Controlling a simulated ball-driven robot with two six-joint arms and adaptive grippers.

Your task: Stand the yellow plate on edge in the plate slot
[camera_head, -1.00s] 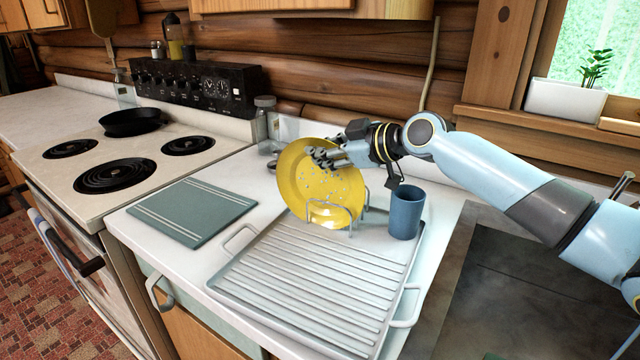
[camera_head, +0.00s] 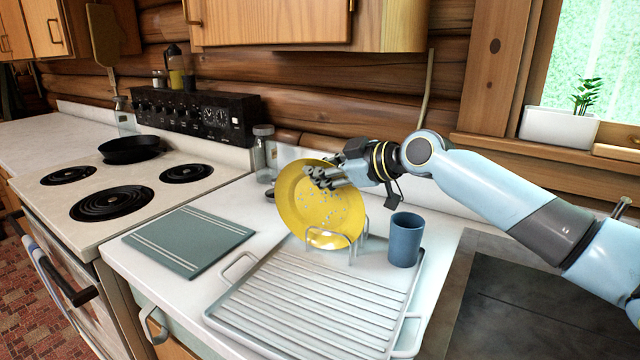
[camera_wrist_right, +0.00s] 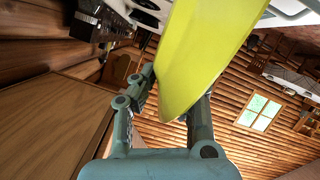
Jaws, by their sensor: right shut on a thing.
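The yellow plate (camera_head: 318,205) stands nearly upright on edge at the back of the drying tray (camera_head: 300,300). Its lower edge is behind the front wires of the plate slot (camera_head: 345,240), a small wire rack. My right gripper (camera_head: 322,176) is shut on the upper part of the plate. In the right wrist view the plate (camera_wrist_right: 200,60) fills the space between the fingers (camera_wrist_right: 170,110). Whether the plate's bottom touches the tray is hidden. My left gripper is not in view.
A blue cup (camera_head: 405,240) stands close to the right of the slot. A glass jar (camera_head: 264,155) stands behind the plate. The stove (camera_head: 110,185) is at the left, a dark sink area (camera_head: 530,310) at the right.

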